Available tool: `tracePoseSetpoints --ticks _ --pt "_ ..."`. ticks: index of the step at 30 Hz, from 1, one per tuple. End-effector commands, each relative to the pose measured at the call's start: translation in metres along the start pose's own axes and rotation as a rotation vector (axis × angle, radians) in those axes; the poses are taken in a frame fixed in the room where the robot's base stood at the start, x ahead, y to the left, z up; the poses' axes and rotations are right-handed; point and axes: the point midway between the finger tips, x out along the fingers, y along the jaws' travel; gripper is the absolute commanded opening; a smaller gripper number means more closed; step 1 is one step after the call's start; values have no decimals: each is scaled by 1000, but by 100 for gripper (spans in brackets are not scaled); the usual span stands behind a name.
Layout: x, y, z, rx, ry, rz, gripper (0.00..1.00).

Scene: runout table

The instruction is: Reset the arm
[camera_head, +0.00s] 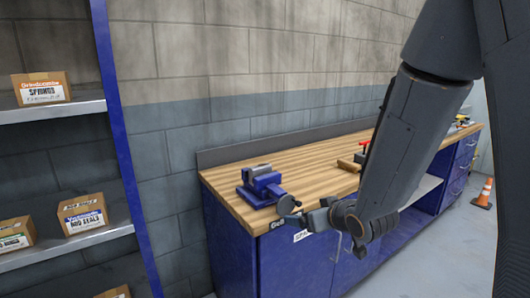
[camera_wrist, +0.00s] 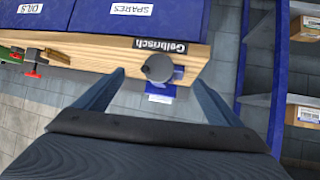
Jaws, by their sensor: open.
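My gripper (camera_head: 300,219) is at the end of my dark grey arm, which reaches down from the upper right in the head view. The gripper is by the near left corner of the workbench (camera_head: 238,205), close to the blue vise (camera_head: 262,190). In the wrist view the two fingers of my gripper (camera_wrist: 157,77) are spread apart, with nothing seen clamped between them. A round grey disc (camera_wrist: 158,67) shows in the gap between them, with part of the blue vise behind it. I cannot tell its distance from the fingertips.
A shelf with cardboard boxes (camera_head: 82,215) stands at the left. A red-handled tool (camera_head: 365,146) and a wooden block (camera_head: 349,164) are farther along the bench. A wall rises behind it. An orange cone (camera_head: 483,193) stands on the floor at the right.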

Motion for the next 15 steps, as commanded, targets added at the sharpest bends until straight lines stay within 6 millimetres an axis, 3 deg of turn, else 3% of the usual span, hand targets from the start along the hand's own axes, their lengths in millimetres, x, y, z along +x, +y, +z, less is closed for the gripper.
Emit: tracePoseSetpoints --ticks 5,8,15 --pt "-27 20 41 57 -225 102 89" --pt "-54 26 71 115 -388 152 89" --pt "-131 6 130 271 -742 183 89"
